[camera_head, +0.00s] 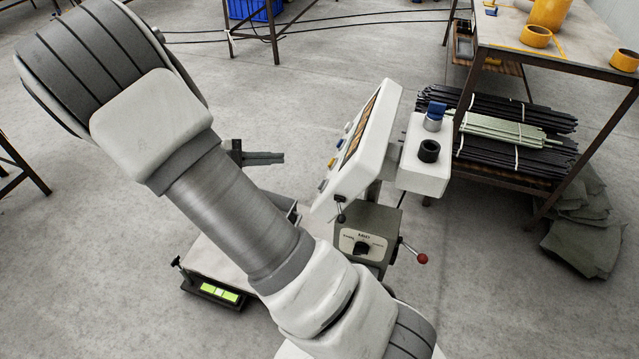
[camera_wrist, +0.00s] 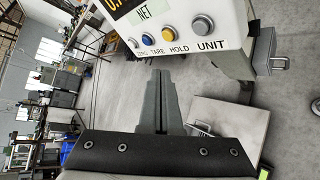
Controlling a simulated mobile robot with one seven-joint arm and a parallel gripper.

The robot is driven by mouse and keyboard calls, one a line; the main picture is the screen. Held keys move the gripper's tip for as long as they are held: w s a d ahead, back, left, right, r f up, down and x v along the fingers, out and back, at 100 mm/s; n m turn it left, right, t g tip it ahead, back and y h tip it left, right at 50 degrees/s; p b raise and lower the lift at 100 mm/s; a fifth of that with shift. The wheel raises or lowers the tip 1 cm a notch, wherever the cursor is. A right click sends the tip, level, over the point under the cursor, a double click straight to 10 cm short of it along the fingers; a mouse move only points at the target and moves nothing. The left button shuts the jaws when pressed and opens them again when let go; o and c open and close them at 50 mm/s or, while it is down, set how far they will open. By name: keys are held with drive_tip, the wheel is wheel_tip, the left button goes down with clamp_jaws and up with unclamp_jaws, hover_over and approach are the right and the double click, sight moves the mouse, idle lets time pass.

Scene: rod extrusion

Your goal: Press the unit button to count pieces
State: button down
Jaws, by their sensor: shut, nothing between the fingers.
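The white scale display panel (camera_head: 380,130) is tilted, with a row of buttons along its near edge. In the wrist view, the grey unit button (camera_wrist: 202,25) sits above the label "UNIT", right of the yellow hold button (camera_wrist: 169,33) and the blue button (camera_wrist: 147,42). In the head view the unit button (camera_head: 322,186) is the lowest of the row. My gripper (camera_head: 282,158) is shut and empty, left of the panel, with a gap between its tips and the buttons. In the wrist view its fingers (camera_wrist: 161,73) point below the yellow button, left of the unit button.
Below the panel are a grey control box (camera_head: 365,235) with a knob, a red-tipped lever (camera_head: 422,259) and the scale platform (camera_wrist: 230,120). A white box (camera_head: 425,170) with a black knob stands right of the panel. A table (camera_head: 560,40) is at upper right.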

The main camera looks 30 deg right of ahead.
drive_tip(key=s+d+f+b, duration=0.3)
drive_tip(key=s+d, duration=0.1)
drive_tip(key=s, duration=0.1)
drive_tip(key=shift+s+d+f, duration=0.15)
drive_tip(key=shift+s, duration=0.05)
idle(2.0)
drive_tip(key=shift+s+d+f, duration=0.2)
drive_tip(key=shift+s+d, duration=0.05)
drive_tip(key=shift+s, duration=0.05)
drive_tip(key=shift+s+d+f+b, duration=0.25)
drive_tip(key=shift+s+d+b, duration=0.05)
drive_tip(key=shift+s+b, duration=0.15)
idle(0.8)
drive_tip(key=shift+w+r, duration=0.15)
drive_tip(key=shift+w+a+r+p, duration=0.3)
drive_tip(key=shift+w+a+p, duration=0.15)
drive_tip(key=shift+w+a, duration=0.1)
drive_tip(key=shift+w+a+r+p, duration=0.35)
drive_tip(key=shift+w+a+p, duration=0.1)
drive_tip(key=shift+w, duration=0.15)
drive_tip(key=shift+w+a+r+p, duration=0.35)
drive_tip(key=shift+w+a, duration=0.15)
drive_tip(key=shift+w, duration=0.1)
drive_tip(key=shift+w+a+r+p, duration=0.35)
drive_tip(key=shift+w+a, duration=0.1)
drive_tip(key=shift+w, duration=0.15)
